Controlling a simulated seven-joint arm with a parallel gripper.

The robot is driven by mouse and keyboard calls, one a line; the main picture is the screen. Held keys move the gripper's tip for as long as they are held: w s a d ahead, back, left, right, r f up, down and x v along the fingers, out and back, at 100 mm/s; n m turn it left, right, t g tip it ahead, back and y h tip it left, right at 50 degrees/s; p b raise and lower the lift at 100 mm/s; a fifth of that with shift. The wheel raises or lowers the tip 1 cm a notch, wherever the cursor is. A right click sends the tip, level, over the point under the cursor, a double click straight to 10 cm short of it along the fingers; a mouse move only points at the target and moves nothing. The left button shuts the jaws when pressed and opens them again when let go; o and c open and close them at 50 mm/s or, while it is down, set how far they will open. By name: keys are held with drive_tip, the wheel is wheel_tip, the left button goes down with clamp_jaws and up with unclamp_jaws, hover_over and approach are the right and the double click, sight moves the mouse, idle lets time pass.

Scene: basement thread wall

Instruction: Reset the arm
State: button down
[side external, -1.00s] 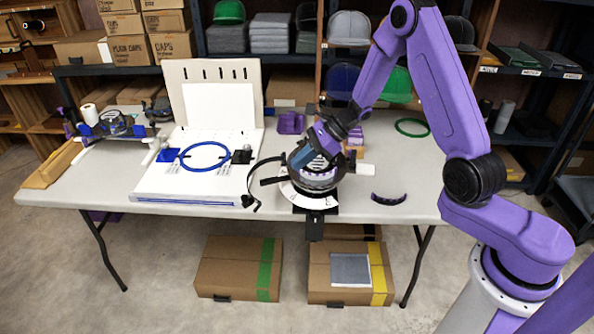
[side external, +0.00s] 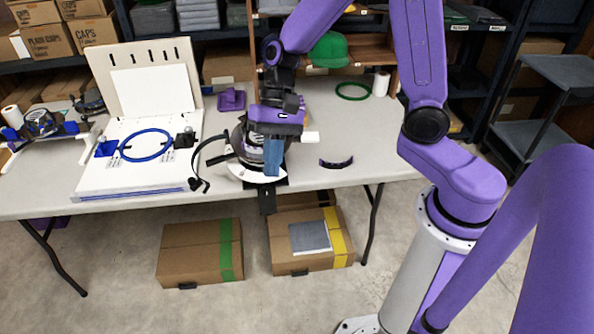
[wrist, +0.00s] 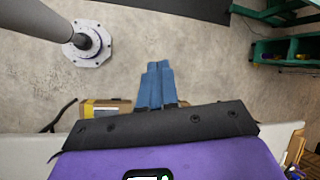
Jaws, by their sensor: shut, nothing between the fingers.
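My gripper (side external: 273,160) is shut and empty, its blue fingers pointing down in the side view. It hangs in front of the round dark cap fixture (side external: 243,140) with a white dial plate, which it partly hides. I cannot tell whether the fingers touch it. In the wrist view the two blue fingers of my gripper (wrist: 155,85) lie side by side against bare floor.
The table (side external: 340,180) carries a white board with a blue hoop (side external: 146,145), a black strap (side external: 203,165), a dark curved band (side external: 336,162) and a green ring (side external: 353,91). Boxes (side external: 200,250) stand on the floor below. The table's right front is mostly clear.

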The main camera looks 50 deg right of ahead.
drive_tip(key=s+d+r+n+t+h, duration=0.1)
drive_tip(key=s+d+n, duration=0.3)
drive_tip(key=s+n, duration=0.4)
drive_tip(key=s+d+r+n+t+h, duration=0.1)
drive_tip(key=s+d+r+n+h, duration=0.2)
drive_tip(key=s+n, duration=0.6)
drive_tip(key=shift+s+d+r+n+t+h, duration=0.15)
drive_tip(key=shift+d+n+t+h, duration=0.25)
drive_tip(key=shift+d+h, duration=0.3)
